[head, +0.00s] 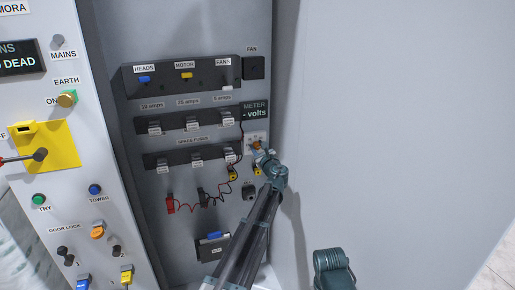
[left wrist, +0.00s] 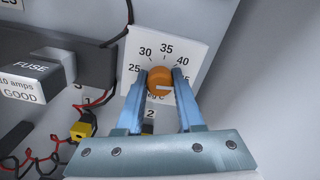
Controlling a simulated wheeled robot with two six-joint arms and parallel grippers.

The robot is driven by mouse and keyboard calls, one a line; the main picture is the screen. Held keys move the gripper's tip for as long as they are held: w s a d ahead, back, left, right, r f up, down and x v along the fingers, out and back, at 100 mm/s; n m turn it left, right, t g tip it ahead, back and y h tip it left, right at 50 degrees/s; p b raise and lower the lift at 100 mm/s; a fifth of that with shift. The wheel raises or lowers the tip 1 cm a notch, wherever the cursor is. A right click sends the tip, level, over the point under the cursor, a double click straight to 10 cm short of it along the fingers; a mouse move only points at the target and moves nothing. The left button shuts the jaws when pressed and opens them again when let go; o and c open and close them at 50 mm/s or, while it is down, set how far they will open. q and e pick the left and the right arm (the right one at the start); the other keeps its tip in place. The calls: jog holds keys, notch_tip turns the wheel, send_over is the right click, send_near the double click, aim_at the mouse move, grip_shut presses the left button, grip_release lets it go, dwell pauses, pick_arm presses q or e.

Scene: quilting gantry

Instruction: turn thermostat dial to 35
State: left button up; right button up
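The orange thermostat dial (left wrist: 160,80) sits on a white plate (left wrist: 190,35) marked 25, 30, 35 and 40, with 35 at the top. A short white mark on the dial lies about level, right of and below its middle; the exact reading is unclear. My left gripper (left wrist: 160,78) has one blue finger on each side of the dial, and both tips appear to touch it. In the head view the dial (head: 257,145) is small, with my left gripper (head: 264,156) right at it. My right gripper is not seen; only part of that arm shows at the bottom.
Fuse holders (head: 197,157) and a red-and-black lead (head: 203,198) are left of the dial. A yellow plug (left wrist: 80,130) is close below left. The METER display (head: 255,110) is just above. A bare grey wall (head: 400,110) stands to the right.

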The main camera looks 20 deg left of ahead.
pick_arm(q)
grip_shut()
jog(key=shift+n, duration=0.4)
jog(key=n, duration=0.5)
jog(key=shift+n, duration=0.4)
jog(key=n, duration=0.5)
jog(key=shift+n, duration=2.5)
jog(key=o, duration=0.7)
grip_release()
